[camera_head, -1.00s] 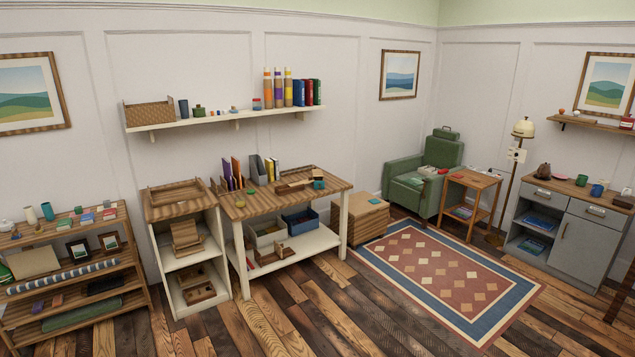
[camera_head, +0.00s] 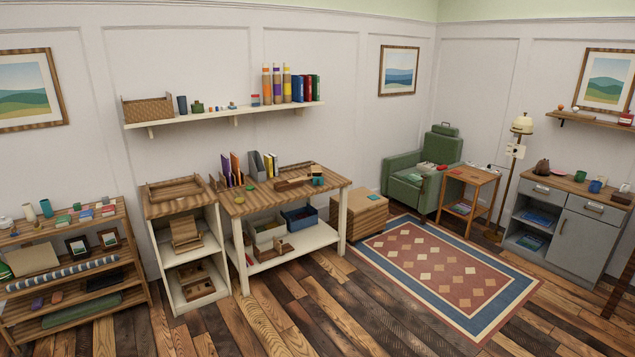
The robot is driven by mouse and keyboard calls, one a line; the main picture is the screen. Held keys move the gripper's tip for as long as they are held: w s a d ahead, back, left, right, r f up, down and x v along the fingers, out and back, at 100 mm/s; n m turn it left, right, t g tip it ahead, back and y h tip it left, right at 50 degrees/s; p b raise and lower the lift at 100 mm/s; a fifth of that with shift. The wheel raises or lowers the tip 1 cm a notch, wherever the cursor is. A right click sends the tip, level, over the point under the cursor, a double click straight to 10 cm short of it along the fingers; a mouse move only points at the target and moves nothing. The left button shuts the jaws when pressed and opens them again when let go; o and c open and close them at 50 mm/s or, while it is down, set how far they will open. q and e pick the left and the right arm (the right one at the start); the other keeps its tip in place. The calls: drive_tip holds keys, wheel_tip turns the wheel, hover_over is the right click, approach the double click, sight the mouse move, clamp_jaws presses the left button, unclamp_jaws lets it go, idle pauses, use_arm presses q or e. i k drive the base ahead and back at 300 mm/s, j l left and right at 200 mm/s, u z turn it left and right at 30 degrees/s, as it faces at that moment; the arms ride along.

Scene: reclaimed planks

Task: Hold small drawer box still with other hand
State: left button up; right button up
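No thing in view is clearly the small drawer box. A small wooden piece (camera_head: 186,235) with a slanted front stands on the middle shelf of the open wooden cabinet (camera_head: 218,262). A wooden piece with dark openings (camera_head: 196,283) is on the shelf below it. Another small wooden piece (camera_head: 283,248) is on the lower shelf of the worktable (camera_head: 333,188). I cannot tell which of these, if any, is the drawer box. Neither of my grippers is in view, so nothing is seen in their hold.
A loaded wooden rack (camera_head: 130,262) stands at the left. A wooden chest (camera_head: 362,216) is right of the worktable. A green armchair (camera_head: 410,182), a side table (camera_head: 470,178) and a grey cabinet (camera_head: 585,240) line the right. Plank floor and a patterned rug (camera_head: 490,318) lie clear in front.

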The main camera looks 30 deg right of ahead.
sight(318, 180)
drive_tip(key=l+z, duration=0.1)
drive_tip(key=z, duration=1.3)
drive_tip(key=i+z, duration=0.15)
drive_tip(key=i, duration=5.1)
drive_tip(key=i+u, duration=0.1)
drive_tip(key=i, duration=0.45)
drive_tip(key=i+l+u, duration=0.1)
drive_tip(key=i, duration=0.5)
drive_tip(key=i+l+u, duration=0.1)
drive_tip(key=i, duration=0.45)
drive_tip(key=i+l+u, duration=0.1)
drive_tip(key=i+l, duration=0.2)
drive_tip(key=i, duration=0.25)
drive_tip(key=i+u, duration=0.1)
drive_tip(key=u, duration=2.25)
